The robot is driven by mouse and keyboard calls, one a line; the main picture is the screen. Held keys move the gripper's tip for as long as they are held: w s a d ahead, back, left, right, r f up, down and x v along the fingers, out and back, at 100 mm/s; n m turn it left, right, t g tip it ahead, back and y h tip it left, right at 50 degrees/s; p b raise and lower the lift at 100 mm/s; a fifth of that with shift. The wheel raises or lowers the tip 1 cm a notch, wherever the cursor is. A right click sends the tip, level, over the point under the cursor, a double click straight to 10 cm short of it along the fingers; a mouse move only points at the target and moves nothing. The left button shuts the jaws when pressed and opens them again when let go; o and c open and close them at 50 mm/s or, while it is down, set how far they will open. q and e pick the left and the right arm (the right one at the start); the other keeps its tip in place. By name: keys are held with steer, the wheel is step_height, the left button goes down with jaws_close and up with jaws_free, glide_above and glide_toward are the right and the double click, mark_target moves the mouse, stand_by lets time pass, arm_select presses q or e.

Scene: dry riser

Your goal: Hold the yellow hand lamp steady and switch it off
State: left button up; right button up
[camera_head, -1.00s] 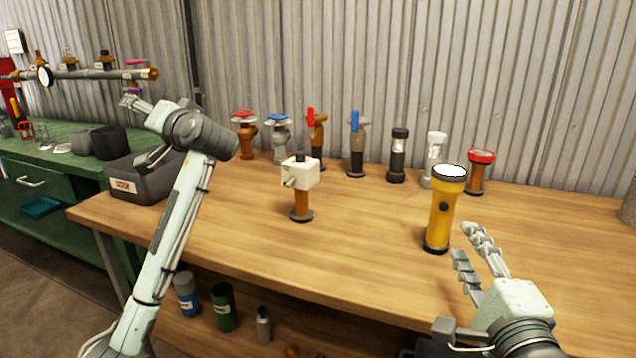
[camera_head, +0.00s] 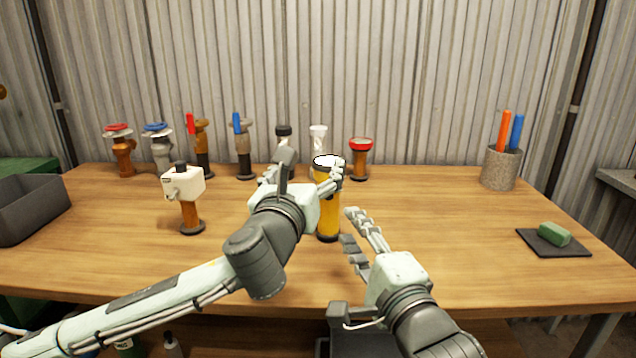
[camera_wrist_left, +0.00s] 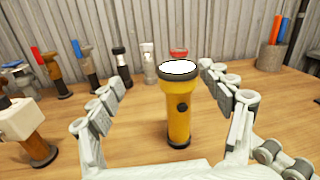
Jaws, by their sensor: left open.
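The yellow hand lamp (camera_head: 328,214) stands upright on the wooden bench, its white lens facing up. In the left wrist view the lamp (camera_wrist_left: 179,120) stands between the spread fingers, with a dark round button on its body facing the camera. My left gripper (camera_head: 305,180) is open at the lamp's upper part and hides some of it in the head view. In its wrist view the fingers (camera_wrist_left: 172,105) look apart from the lamp. My right gripper (camera_head: 355,235) is open and empty, just right of the lamp and lower in the picture.
A white box-headed fitting (camera_head: 183,186) stands left of the lamp. Several valves and lamps line the back, including a red-topped one (camera_head: 360,160). A stone-grey cup (camera_head: 500,168) holds two sticks. A green block (camera_head: 554,234) lies on a dark pad at right. The bench between is clear.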

mark_target(329, 167)
arm_select(q)
steer(key=shift+s+d+f+m+g+h, duration=0.15)
steer(key=shift+s+d+f+m+h, duration=0.05)
steer(key=shift+d+f+m, duration=0.3)
steer(key=shift+s+d+f+m+g+h, duration=0.2)
steer(key=shift+d+f+m, duration=0.15)
steer(key=shift+d+m, duration=0.15)
steer(key=shift+w+d+f, duration=0.1)
steer(key=shift+w+d, duration=0.05)
steer(key=shift+w, duration=0.15)
steer(key=x, duration=0.7)
steer(key=c, duration=1.5)
arm_select(e)
steer(key=shift+c, duration=0.2)
arm_select(q)
steer(key=shift+c, duration=0.2)
arm_select(e)
jaws_close()
